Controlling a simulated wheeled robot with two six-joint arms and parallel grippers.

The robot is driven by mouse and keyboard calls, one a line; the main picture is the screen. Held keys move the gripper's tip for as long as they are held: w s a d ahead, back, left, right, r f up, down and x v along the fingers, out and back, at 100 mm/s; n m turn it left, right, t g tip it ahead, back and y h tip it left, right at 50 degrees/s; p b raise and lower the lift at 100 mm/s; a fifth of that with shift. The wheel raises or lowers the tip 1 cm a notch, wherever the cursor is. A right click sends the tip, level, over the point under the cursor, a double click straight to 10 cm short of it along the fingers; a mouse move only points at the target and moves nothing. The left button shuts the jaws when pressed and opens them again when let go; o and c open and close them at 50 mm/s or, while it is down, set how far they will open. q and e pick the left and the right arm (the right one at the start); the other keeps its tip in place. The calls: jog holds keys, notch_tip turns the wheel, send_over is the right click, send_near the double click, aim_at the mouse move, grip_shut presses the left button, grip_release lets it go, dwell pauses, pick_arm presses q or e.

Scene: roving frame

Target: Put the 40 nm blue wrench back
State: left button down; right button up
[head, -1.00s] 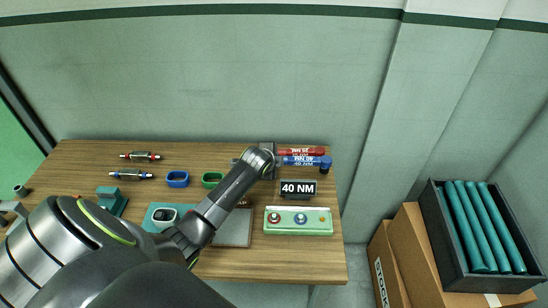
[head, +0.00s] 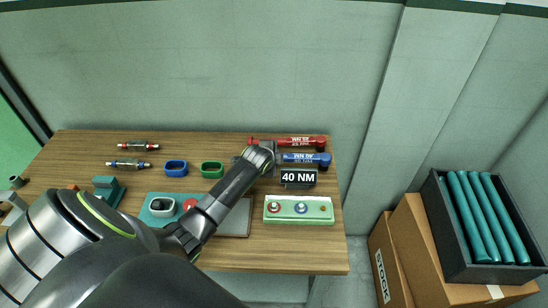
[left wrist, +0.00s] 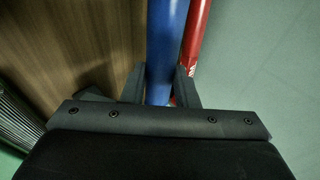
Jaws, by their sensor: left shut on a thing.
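The blue torque wrench (head: 305,158), with lettering that reads upside down as 40 NM, is at the back right of the table in the head view. My left gripper (head: 268,158) is shut on it near its left end. In the left wrist view the blue shaft (left wrist: 165,45) runs between the two fingers. The red wrench (head: 290,142) lies behind the blue one and shows beside it in the left wrist view (left wrist: 196,35). A black 40 NM sign (head: 298,178) stands just in front. Whether the blue wrench touches the table is unclear. My right gripper is not in view.
A pale green box with buttons (head: 299,210) sits in front of the sign on the wooden table (head: 285,256). Blue (head: 176,168) and green (head: 212,169) rings and two small tools lie left. Cardboard boxes (head: 415,245) and a dark crate (head: 452,248) stand right.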

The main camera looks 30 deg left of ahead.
pick_arm(q)
jog(key=shift+f+b, duration=0.65)
jog(key=shift+f, duration=0.35)
jog(key=c, duration=1.1)
grip_release()
jog(key=shift+o, duration=0.2)
jog(key=shift+f, duration=0.1)
notch_tip(320, 180, up, 8)
jog(key=p, duration=0.8)
